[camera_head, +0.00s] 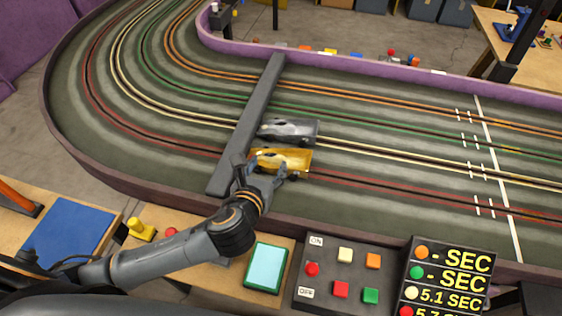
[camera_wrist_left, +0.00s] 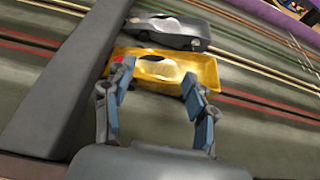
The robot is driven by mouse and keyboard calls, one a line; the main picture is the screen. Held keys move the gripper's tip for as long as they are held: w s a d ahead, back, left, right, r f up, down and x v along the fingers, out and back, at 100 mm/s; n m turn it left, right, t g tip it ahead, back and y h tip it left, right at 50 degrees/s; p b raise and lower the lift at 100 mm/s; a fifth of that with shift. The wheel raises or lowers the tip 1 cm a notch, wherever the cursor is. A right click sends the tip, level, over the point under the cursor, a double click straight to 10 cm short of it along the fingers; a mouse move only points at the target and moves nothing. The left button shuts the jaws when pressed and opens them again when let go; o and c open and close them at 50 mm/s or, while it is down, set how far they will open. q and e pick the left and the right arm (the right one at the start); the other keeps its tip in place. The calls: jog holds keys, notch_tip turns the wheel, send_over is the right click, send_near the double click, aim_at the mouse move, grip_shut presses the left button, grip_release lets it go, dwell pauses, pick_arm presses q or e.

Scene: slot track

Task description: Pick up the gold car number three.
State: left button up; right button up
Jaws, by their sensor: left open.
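The gold car (camera_head: 284,160) sits on the red-lined lane of the slot track, just right of a grey bar across the lanes. No number can be read on it. My left gripper (camera_head: 267,174) is open at the car's near side. In the left wrist view the gold car (camera_wrist_left: 165,72) lies ahead of the open fingers (camera_wrist_left: 158,90), with one fingertip near each end of it. Whether the fingertips touch it, I cannot tell. My right gripper is not in view.
A grey car (camera_head: 288,131) stands close behind the gold car on the neighbouring lane. The raised grey bar (camera_head: 248,122) is close on the left. A purple track wall (camera_head: 440,84) runs behind. A button panel (camera_head: 343,277) and time display (camera_head: 447,280) stand in front.

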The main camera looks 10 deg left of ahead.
aim_at(275, 156)
pick_arm(q)
jog(key=shift+w+f, duration=0.1)
jog(key=shift+w, duration=0.15)
jog(key=x, duration=0.5)
jog(key=shift+s+d, duration=0.1)
jog(key=shift+d, duration=0.05)
jog(key=shift+s, duration=0.1)
jog(key=shift+c, duration=1.3)
jog(key=c, duration=0.8)
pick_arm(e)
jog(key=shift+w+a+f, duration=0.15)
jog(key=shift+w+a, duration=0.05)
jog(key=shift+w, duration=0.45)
